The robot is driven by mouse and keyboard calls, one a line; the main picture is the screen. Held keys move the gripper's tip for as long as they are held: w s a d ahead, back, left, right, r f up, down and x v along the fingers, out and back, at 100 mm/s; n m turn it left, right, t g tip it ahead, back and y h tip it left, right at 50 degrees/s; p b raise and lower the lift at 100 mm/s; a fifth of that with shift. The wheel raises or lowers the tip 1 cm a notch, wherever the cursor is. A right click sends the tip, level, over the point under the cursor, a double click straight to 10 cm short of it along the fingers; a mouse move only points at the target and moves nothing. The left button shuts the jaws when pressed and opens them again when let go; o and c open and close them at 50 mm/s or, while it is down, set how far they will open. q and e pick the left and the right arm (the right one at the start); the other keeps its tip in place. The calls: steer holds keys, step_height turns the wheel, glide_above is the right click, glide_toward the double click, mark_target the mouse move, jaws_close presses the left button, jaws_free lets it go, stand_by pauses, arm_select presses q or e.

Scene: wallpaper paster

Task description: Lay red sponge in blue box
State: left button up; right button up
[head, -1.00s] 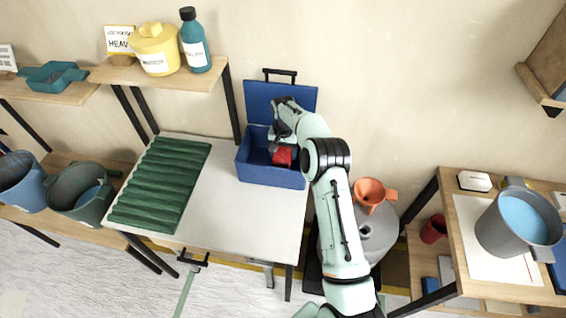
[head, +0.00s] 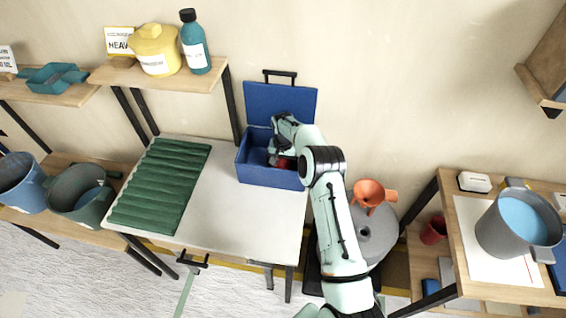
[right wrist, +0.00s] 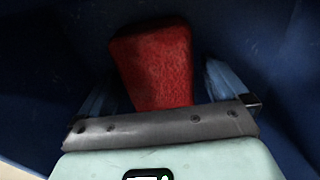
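The blue box (head: 270,177) stands on the white table with its lid (head: 281,103) raised at the back. The red sponge (head: 287,164) is inside the box, mostly hidden by my right gripper in the head view. In the right wrist view the red sponge (right wrist: 156,65) sits between the two fingers, with dark blue box walls around it. My right gripper (head: 276,160) is down in the box. Its fingers (right wrist: 165,85) are apart, with a clear gap between the sponge and the right-hand finger. My left gripper is not in view.
A green ribbed mat (head: 160,185) lies on the table (head: 225,205) left of the box. A shelf (head: 170,77) with a yellow container (head: 155,48) and a teal bottle (head: 194,45) stands at the back left. An orange funnel (head: 370,192) is to the right of my arm.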

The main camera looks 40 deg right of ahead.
mark_target(283, 161)
step_height(283, 161, up, 12)
steer(key=shift+r, duration=0.15)
stand_by(0.6)
steer(key=shift+s, duration=0.1)
stand_by(0.4)
